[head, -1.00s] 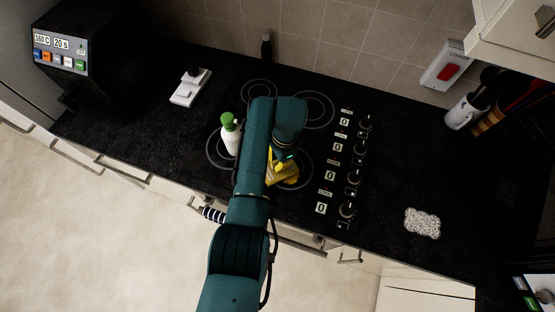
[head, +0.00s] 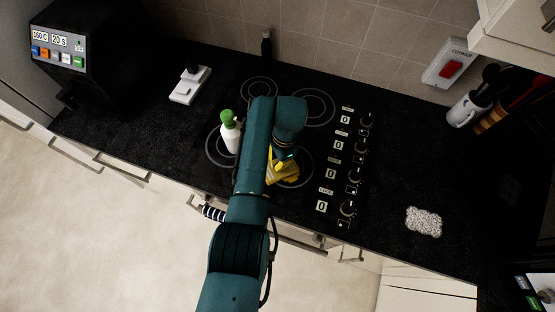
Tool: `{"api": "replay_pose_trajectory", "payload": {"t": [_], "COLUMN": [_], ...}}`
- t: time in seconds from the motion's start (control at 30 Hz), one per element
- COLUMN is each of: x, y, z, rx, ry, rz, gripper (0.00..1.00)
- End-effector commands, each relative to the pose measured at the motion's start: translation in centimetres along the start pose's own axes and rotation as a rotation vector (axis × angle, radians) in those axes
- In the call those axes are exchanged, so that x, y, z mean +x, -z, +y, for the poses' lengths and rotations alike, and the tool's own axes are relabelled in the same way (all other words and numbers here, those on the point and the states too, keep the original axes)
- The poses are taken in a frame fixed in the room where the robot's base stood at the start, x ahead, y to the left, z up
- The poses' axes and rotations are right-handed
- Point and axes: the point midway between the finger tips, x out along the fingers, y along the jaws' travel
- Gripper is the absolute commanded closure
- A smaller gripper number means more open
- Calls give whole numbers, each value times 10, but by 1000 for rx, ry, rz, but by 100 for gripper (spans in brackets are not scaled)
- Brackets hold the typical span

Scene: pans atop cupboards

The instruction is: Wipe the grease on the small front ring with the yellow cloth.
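The yellow cloth (head: 283,174) is bunched under my gripper (head: 285,160), over the left part of the small front ring (head: 309,178) on the black hob. The fingers are mostly hidden by the wrist and the cloth, but the cloth gathers up around the fingertips and my gripper appears shut on it. The cloth looks to be at or very close to the glass. The right arc of the ring shows beside the cloth. I cannot make out any grease; the cloth and my arm cover part of the ring.
A white bottle with a green cap (head: 229,132) stands on the large front-left ring, close to my forearm. Knobs (head: 348,208) line the hob's right side. A speckled white pad (head: 424,222) lies farther right. A utensil jug (head: 466,110) stands at the back right.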

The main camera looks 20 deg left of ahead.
Motion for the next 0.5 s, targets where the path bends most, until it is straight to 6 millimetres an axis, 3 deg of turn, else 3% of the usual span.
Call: {"api": "replay_pose_trajectory", "payload": {"t": [0.17, 0.2, 0.5], "x": [1, 1, 1], "y": [0, 0, 0], "z": [0, 0, 0], "rx": [0, 0, 0], "ry": [0, 0, 0], "rz": [0, 0, 0], "gripper": [100, 83, 82]}}
